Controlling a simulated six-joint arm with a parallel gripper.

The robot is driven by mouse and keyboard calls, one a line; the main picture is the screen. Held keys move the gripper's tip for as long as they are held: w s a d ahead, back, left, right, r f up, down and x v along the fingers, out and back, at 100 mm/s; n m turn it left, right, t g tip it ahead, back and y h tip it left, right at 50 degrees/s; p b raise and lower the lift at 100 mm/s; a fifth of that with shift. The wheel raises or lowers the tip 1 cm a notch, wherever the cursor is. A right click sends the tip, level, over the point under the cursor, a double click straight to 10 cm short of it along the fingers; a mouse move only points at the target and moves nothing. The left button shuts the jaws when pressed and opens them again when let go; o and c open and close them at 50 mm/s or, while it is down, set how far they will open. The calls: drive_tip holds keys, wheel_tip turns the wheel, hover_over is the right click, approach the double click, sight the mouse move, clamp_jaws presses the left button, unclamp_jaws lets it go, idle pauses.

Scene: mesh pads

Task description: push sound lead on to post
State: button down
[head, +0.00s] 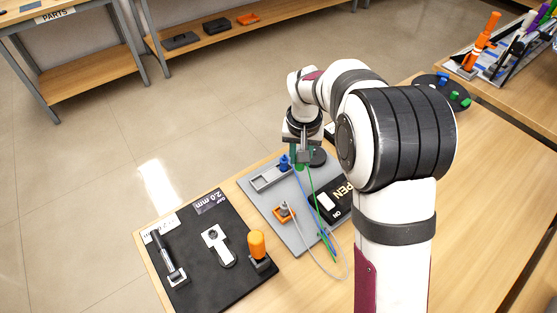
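My gripper (303,158) points down over the far part of a grey board (262,205). It is small in the head view, and I cannot tell whether its fingers are open or shut on something. Green shows at the fingers, and a green lead (313,195) and a blue lead (303,186) run from there toward the front of the board. A blue post-like piece (284,162) stands just left of the gripper, by a pale slotted bracket (268,178). Which lead is the sound lead is not clear. The contact between lead and post is too small to see.
A black block marked OPEN (341,190) lies right of the leads, partly behind my arm. A black board (200,250) with tools and an orange-handled piece (257,245) lies left.

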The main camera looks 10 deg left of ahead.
drive_tip(key=shift+w+d+f+n+y, duration=0.15)
drive_tip(key=shift+w+d+f+n, duration=0.6)
drive_tip(key=shift+w, duration=1.4)
drive_tip(key=shift+w+d+n+y, duration=0.1)
drive_tip(key=shift+w+d+n, duration=0.4)
drive_tip(key=shift+w+n, duration=1.25)
drive_tip(key=shift+w+d+f+n+y, duration=0.15)
drive_tip(key=shift+w+d+f+n, duration=0.35)
drive_tip(key=shift+w, duration=2.1)
drive_tip(key=shift+d+r, duration=0.1)
drive_tip(key=shift+r, duration=0.05)
drive_tip(key=shift+f, duration=2.1)
drive_tip(key=shift+f, duration=0.4)
drive_tip(key=shift+f, duration=1.15)
drive_tip(key=c, duration=0.6)
unclamp_jaws()
